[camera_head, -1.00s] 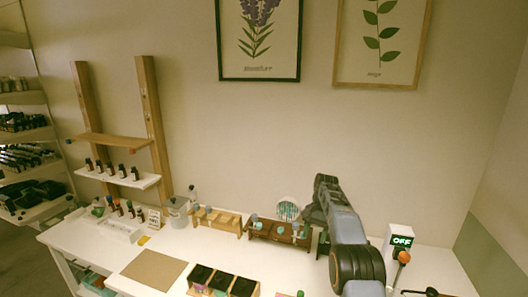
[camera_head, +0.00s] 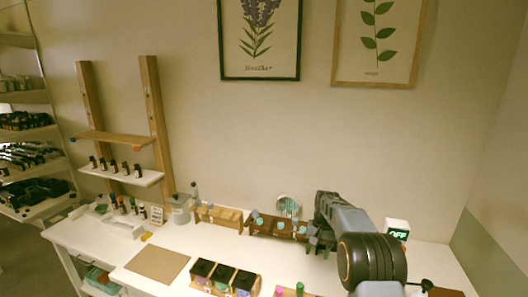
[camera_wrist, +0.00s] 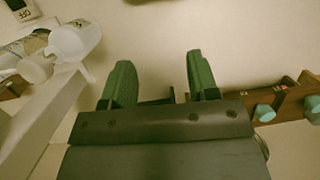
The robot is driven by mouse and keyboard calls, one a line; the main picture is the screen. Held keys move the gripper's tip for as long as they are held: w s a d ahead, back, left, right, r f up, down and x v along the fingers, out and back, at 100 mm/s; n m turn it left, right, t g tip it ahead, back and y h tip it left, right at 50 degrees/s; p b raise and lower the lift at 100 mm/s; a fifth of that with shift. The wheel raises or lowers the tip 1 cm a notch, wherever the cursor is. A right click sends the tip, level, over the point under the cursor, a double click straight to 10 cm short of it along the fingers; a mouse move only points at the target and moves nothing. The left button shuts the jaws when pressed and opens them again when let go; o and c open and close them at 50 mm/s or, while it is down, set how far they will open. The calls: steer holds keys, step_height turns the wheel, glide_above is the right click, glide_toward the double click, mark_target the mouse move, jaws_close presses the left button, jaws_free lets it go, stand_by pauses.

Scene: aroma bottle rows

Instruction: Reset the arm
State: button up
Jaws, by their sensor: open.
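My gripper (camera_wrist: 157,80) shows in the wrist view with its two green fingers spread apart and nothing between them. In the head view my gripper (camera_head: 318,244) is small and partly hidden by my arm, at the right end of a dark wooden rack (camera_head: 268,232). The rack holds several blue-green capped items, and part of it also shows at the right of the wrist view (camera_wrist: 291,103).
A white box reading OFF (camera_head: 397,229) stands right of my arm. A light wooden rack (camera_head: 218,216), a brown mat (camera_head: 157,264) and a tray of dark boxes (camera_head: 222,279) are on the white table (camera_head: 190,245). A wall shelf (camera_head: 120,174) holds several small bottles.

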steer(key=s+a+r+n+t+b, duration=0.1)
steer(key=s+r+t+b, duration=0.1)
steer(key=s, duration=1.3)
steer(key=s+r+n+t+h+b, duration=0.1)
steer(key=s+r+t, duration=0.4)
steer(key=s, duration=0.9)
steer(key=shift+s+a+r+n+b, duration=0.35)
steer(key=shift+r+n+b, duration=0.1)
steer(key=shift+r+n, duration=0.45)
steer(key=shift+c, duration=0.5)
